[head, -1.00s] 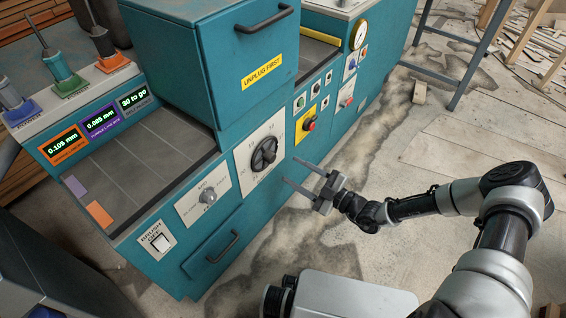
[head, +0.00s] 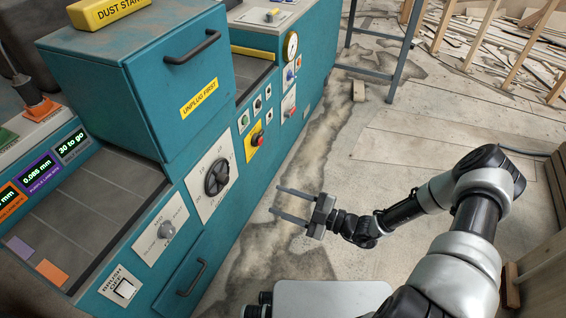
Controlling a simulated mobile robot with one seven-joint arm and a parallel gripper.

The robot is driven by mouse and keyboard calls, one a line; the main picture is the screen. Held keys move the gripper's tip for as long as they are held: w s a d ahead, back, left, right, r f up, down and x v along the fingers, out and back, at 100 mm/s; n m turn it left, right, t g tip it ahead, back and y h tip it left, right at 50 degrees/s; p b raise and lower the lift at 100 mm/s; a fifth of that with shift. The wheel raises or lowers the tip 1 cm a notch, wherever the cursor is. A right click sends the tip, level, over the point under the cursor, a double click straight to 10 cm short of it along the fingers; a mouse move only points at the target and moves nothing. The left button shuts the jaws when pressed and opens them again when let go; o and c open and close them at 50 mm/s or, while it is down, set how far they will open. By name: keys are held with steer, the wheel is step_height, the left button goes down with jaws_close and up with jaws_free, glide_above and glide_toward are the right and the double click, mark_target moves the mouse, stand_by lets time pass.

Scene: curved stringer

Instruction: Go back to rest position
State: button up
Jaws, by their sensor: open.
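My gripper (head: 291,205) is in the middle of the head view, with its two long fingers apart and nothing between them. It hangs over the concrete floor, to the right of the teal machine (head: 138,110), and looks clear of it. The machine's front carries a black rotary dial (head: 216,177), a grey knob (head: 166,230) and a white rocker switch (head: 124,289). My arm reaches in from the lower right, bent at the elbow.
The machine fills the left side, with a drawer handle (head: 191,277) low on its front. A blue-grey metal stand (head: 398,62) and scattered timber (head: 482,40) are at the back. A wooden crate (head: 541,265) stands at the right edge. Floor between is mostly free.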

steer(key=s+d+r+m+h, duration=0.5)
steer(key=s+r+m+h, duration=0.15)
steer(key=r, duration=0.65)
steer(key=s+d+r+m+g+h, duration=0.1)
steer(key=s+d+r+m+h, duration=0.6)
steer(key=r, duration=0.6)
steer(key=s+d+r+m+h, duration=0.3)
steer(key=s+r+m, duration=0.35)
steer(key=r, duration=0.65)
step_height(320, 180, up, 22)
steer(key=w+m+p, duration=0.1)
steer(key=p, duration=2.1)
steer(key=shift+w+d+m, duration=0.15)
steer(key=shift+w+m, duration=0.25)
